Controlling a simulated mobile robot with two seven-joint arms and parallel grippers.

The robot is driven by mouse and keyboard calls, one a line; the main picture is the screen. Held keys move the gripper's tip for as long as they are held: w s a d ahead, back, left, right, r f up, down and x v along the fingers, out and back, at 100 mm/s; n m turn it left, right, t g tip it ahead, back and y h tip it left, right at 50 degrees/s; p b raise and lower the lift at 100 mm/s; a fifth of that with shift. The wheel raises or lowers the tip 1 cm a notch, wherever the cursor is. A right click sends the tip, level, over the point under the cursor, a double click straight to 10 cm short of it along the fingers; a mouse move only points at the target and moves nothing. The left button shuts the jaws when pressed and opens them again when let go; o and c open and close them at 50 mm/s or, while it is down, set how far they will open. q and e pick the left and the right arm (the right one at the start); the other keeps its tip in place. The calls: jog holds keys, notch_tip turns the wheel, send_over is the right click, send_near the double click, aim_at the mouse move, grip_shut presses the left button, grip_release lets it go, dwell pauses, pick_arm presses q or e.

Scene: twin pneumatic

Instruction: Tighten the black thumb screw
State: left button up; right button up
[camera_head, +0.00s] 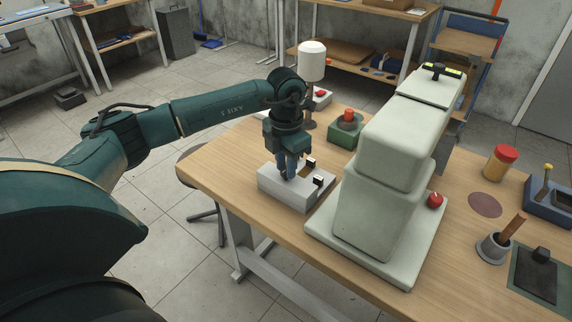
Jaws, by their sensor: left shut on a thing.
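My left gripper (289,178) points straight down over the pale grey block (285,196) at the table's left part. Its fingers are shut at the block's top, on what seems to be the black thumb screw, which they almost wholly hide. Two small parts with black tops, one at the back (311,162) and one at the front (319,180), stand on the block just right of the fingers. How far the screw is turned in cannot be seen. My right gripper is not in view.
A large pale machine (378,190) stands close to the right of the block. Behind are a green box with a red-orange knob (348,116) and a white-topped stand (312,62). A red-lidded jar (500,163) and a grey cup (494,247) stand farther right.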

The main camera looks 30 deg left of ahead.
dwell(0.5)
pick_arm(q)
jog(key=o, duration=1)
notch_tip(320, 180, up, 13)
jog(key=shift+r, duration=0.15)
